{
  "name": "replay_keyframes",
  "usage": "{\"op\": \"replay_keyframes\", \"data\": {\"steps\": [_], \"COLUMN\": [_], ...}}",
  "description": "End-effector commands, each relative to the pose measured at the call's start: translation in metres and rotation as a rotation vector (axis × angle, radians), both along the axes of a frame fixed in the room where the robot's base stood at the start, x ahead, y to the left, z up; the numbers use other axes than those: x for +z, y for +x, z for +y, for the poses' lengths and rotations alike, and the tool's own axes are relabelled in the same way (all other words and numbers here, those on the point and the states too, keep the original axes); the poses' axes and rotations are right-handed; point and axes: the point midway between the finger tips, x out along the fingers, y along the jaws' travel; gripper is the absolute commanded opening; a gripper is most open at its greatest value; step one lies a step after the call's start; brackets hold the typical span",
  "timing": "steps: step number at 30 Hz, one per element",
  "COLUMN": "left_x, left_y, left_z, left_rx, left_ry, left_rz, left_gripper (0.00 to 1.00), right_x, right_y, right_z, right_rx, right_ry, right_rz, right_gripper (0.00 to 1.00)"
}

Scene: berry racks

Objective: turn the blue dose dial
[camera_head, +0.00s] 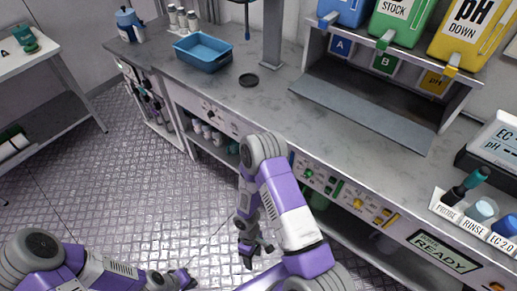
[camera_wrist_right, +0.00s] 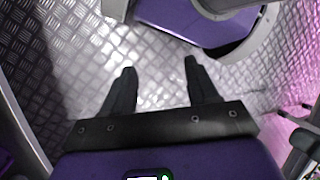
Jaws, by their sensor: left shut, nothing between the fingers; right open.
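A control panel (camera_head: 345,197) on the bench front carries small green and yellow controls. I cannot make out a blue dose dial on it; my right arm covers the panel's left end. My right gripper (camera_head: 259,250) hangs low in front of the bench, below the panel and apart from it. In the right wrist view its fingers (camera_wrist_right: 159,72) are open and empty above the metal floor. My left gripper (camera_head: 184,281) is shut and empty at the bottom of the head view, over the floor and away from the bench.
Blue, green (camera_head: 405,22) and yellow (camera_head: 468,35) tanks stand on a rack above an empty bay. A blue tray (camera_head: 203,56) and a black disc (camera_head: 249,80) lie on the bench. A probe holder (camera_head: 455,213) and a meter (camera_head: 497,146) are at right. The floor is clear.

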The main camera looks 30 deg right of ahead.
Motion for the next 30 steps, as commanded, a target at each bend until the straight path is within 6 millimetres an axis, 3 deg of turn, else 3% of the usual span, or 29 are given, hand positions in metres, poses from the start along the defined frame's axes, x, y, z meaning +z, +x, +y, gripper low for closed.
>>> {"op": "replay_keyframes", "data": {"steps": [2,5,7,10,12,15,18,23,30], "left_x": [0.004,0.006,0.008,0.010,0.012,0.013,0.014,0.013,0.007], "left_y": [0.000,0.000,0.000,0.000,0.000,0.000,0.000,0.000,0.000], "left_z": [0.000,0.000,0.000,0.000,0.000,0.000,0.000,0.000,0.000], "left_rx": [0.000,0.000,0.000,0.000,0.000,0.000,0.000,0.000,0.000], "left_ry": [0.000,0.000,0.000,0.000,0.000,0.000,0.000,0.000,0.000], "left_rz": [0.000,0.000,-0.001,-0.001,-0.001,-0.001,-0.001,-0.001,-0.001], "left_gripper": [0.00,0.00,0.00,0.00,0.00,0.00,0.00,0.00,0.00], "right_x": [-0.009,-0.007,0.007,0.040,0.068,0.106,0.132,0.147,0.146], "right_y": [0.014,0.051,0.091,0.157,0.200,0.247,0.275,0.291,0.305], "right_z": [-0.038,-0.093,-0.128,-0.158,-0.164,-0.158,-0.148,-0.147,-0.182], "right_rx": [0.278,0.609,0.821,1.066,1.190,1.304,1.359,1.383,1.379], "right_ry": [-0.121,-0.332,-0.514,-0.796,-0.986,-1.215,-1.369,-1.458,-1.456], "right_rz": [0.048,0.109,0.143,0.176,0.188,0.190,0.186,0.184,0.185], "right_gripper": [0.59,0.59,0.59,0.59,0.59,0.59,0.59,0.59,0.59]}}
